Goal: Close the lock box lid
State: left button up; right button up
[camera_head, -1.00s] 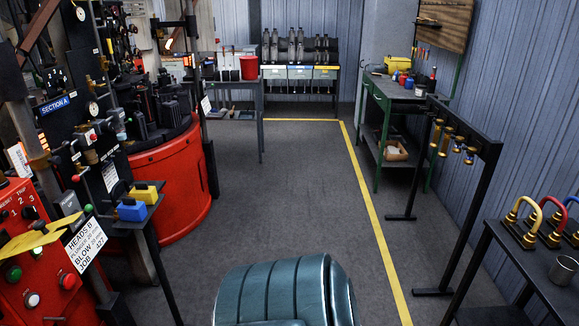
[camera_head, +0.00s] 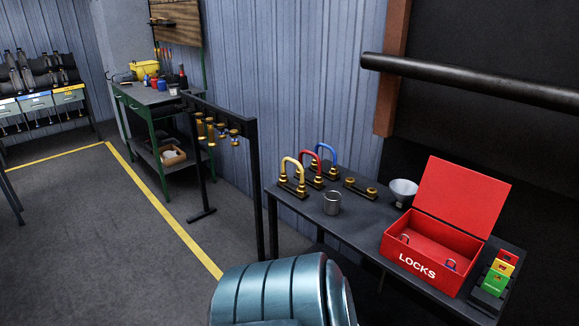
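The red lock box (camera_head: 428,262), marked LOCKS, sits on the dark table at the right. Its lid (camera_head: 462,195) stands open, tilted back and up from the rear edge. Inside the box are a few small ring-shaped items that look like padlock shackles. Neither of my grippers shows in the view. A ribbed blue-grey rounded part, which looks like part of my own body, is at the bottom centre, well to the left of the box.
The table (camera_head: 345,228) also bears a metal cup (camera_head: 332,203), a white funnel (camera_head: 403,192), coloured handles on a stand (camera_head: 312,170) and coloured tags (camera_head: 497,273) right of the box. A black frame (camera_head: 256,190) stands left of the table. The floor (camera_head: 90,240) is clear at left.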

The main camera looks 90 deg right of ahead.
aim_at(470, 201)
jog(key=z, duration=3.75)
